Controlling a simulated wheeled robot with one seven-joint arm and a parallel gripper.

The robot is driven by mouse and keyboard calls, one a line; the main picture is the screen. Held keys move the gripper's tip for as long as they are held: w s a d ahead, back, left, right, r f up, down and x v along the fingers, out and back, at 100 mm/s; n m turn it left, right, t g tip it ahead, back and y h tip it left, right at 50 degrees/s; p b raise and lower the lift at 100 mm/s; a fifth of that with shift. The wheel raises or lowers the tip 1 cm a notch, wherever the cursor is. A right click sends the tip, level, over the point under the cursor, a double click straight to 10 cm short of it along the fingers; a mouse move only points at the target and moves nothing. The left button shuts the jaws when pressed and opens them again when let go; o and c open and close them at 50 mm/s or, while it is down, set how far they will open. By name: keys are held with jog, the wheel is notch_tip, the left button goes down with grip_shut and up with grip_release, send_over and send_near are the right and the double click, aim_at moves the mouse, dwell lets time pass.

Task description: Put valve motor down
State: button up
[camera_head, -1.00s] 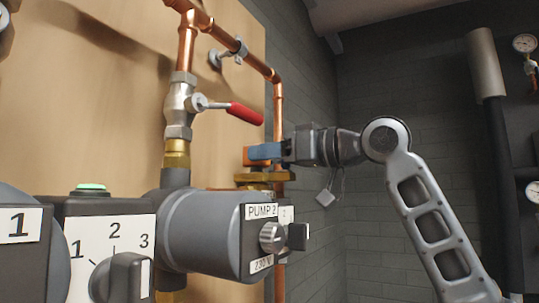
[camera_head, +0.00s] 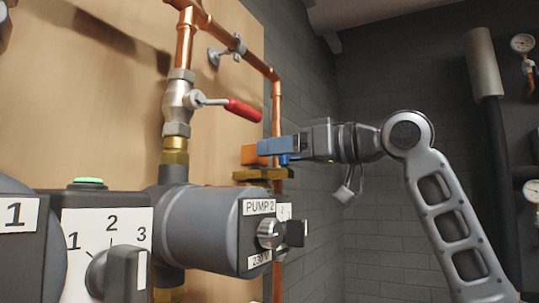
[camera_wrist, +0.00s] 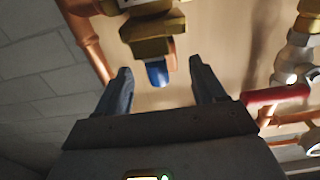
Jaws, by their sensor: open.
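No valve motor that I can name for certain shows in these frames. My gripper (camera_head: 270,148) is beside the brass valve (camera_head: 262,174) on the copper pipe, behind the pump marked PUMP 2. In the wrist view my gripper (camera_wrist: 160,85) has its two blue fingers spread apart with nothing gripped. The brass valve (camera_wrist: 155,28) shows ahead, with a blue end (camera_wrist: 157,73) lying between the fingers and apart from both. A small pale grey block (camera_head: 345,192) hangs on a thin cable below my wrist; I cannot tell whether it is the motor or what the cable is fixed to.
The pump (camera_head: 210,230) stands close below and left of my gripper. A red-handled valve (camera_head: 243,110) sits on the pipe above it. The wooden panel (camera_head: 110,110) is behind the pipes. Gauges (camera_head: 523,43) and a dark pipe stand at the far right.

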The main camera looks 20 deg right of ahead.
jog(key=v, duration=0.9)
jog(key=shift+b, duration=0.35)
